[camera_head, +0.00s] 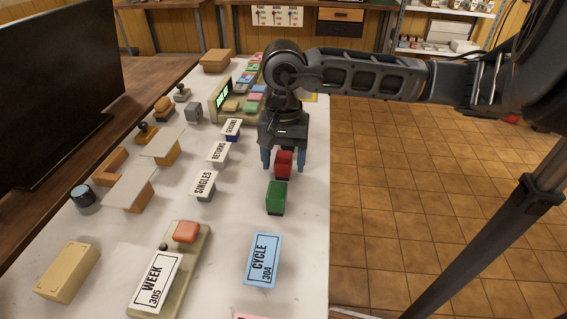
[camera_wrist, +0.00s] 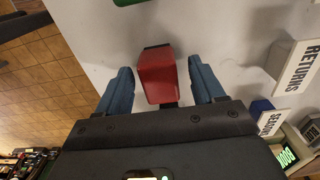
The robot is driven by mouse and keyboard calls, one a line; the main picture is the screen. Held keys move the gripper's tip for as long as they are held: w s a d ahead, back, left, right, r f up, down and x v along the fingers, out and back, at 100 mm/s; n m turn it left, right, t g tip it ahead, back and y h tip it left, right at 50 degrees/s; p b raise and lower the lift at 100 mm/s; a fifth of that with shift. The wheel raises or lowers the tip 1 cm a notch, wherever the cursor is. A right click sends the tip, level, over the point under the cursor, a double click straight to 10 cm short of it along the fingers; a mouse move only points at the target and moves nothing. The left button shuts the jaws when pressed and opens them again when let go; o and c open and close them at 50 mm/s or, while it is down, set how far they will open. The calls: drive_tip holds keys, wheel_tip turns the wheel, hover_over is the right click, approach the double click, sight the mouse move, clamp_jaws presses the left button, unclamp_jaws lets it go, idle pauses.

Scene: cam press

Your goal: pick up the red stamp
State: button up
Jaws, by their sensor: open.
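The red stamp (camera_head: 283,163) stands on the white table near its right edge, under my gripper. It also shows in the wrist view (camera_wrist: 158,76), with a dark base edge visible. My gripper (camera_head: 283,160) points down over it, with its two blue fingers apart. In the wrist view my gripper (camera_wrist: 160,88) has one finger on each side of the red stamp, with a gap on both sides. The fingers appear not to touch it. A green stamp (camera_head: 276,197) stands just nearer the camera than the red one.
Signs reading Seasons (camera_head: 232,128), Returns (camera_head: 218,152) and Singles (camera_head: 203,184) stand to the left. A blue Cycle card (camera_head: 263,259) and a Week card (camera_head: 156,281) lie nearer. A green display (camera_head: 222,93) stands farther back. The table's right edge is close to my gripper.

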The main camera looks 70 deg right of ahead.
drive_tip(key=c, duration=1.1)
drive_tip(key=shift+r, duration=0.25)
